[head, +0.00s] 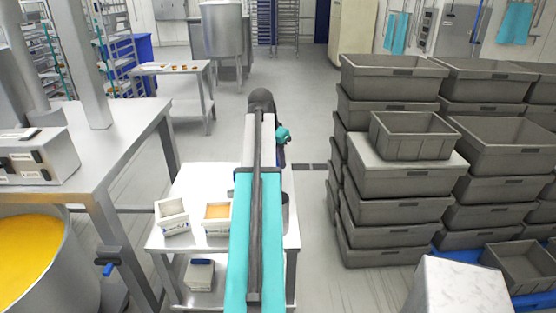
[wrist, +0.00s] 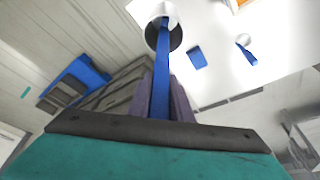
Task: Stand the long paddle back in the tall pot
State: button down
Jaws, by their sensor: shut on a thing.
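The long paddle shows in the wrist view as a straight blue shaft (wrist: 160,85). My gripper (wrist: 163,93) is shut on it, with a grey-purple finger on each side. The shaft runs away from the fingers to the round, dark mouth of the tall pot (wrist: 177,40) at the top. I cannot tell whether the paddle's far end is inside the mouth or above it. In the head view a dark strip of the pot (head: 285,211) shows just right of my arm. My arm hides the gripper and the paddle there.
The pot stands on a pale metal table (head: 190,245) with two white boxes (head: 172,216) (head: 217,217) to the left of my arm. Stacked grey crates (head: 385,215) rise on the right, with floor between. A steel bench (head: 130,125) and a vat (head: 65,255) stand left.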

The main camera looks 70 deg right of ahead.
jog(key=shift+f+b, duration=0.3)
jog(key=shift+f, duration=0.55)
dwell(0.6)
jog(key=c, duration=1.5)
grip_release()
jog(key=shift+b+v, duration=1.95)
jog(key=shift+v, duration=4.95)
